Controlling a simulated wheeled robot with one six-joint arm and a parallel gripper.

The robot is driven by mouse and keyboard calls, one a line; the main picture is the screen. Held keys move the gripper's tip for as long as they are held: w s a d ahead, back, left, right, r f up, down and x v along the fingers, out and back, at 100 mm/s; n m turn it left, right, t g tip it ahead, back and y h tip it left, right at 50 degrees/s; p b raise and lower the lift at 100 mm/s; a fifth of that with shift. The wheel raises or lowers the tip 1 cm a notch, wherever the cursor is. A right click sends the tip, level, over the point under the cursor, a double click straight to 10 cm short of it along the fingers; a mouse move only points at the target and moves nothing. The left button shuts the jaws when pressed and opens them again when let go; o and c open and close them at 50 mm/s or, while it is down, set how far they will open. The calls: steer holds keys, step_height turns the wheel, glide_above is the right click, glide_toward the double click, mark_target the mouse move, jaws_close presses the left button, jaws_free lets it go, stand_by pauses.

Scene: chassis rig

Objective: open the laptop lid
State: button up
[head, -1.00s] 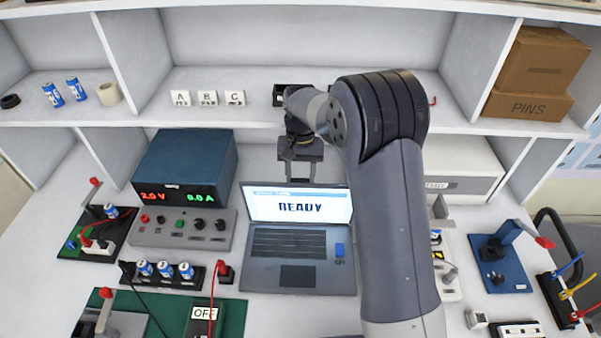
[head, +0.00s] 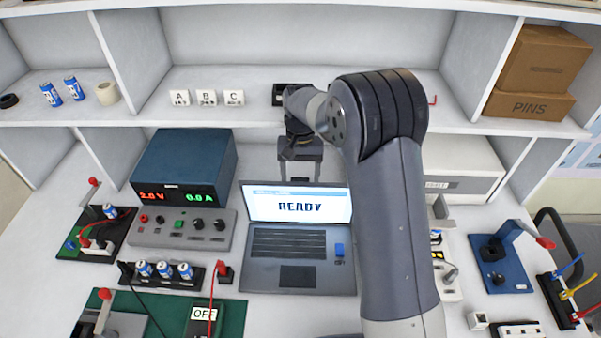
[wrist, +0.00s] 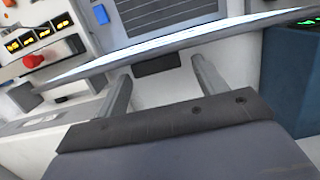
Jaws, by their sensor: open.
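The laptop (head: 262,272) stands open on the bench. Its lid (head: 296,203) is raised, and the lit screen reads READY. My gripper (head: 301,170) is just behind the top edge of the lid, pointing down, and my arm passes to the right of the screen. In the wrist view the lid (wrist: 215,40) shows nearly edge-on, crossing in front of the fingertips. My gripper (wrist: 160,72) there has its two fingers apart, with a small dark block (wrist: 157,65) between them at the lid's edge. Whether the fingers touch the lid I cannot tell.
A blue power supply (head: 185,165) and a grey control panel (head: 182,229) stand left of the laptop. A battery holder (head: 162,278) is at front left. A shelf (head: 330,112) runs above and behind the gripper. A blue fixture (head: 500,265) stands at right.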

step_height(320, 180, up, 11)
steer(key=w+b, duration=0.1)
steer(key=shift+w+f, duration=0.15)
steer(key=shift+w, duration=0.05)
steer(key=shift+c, duration=0.5)
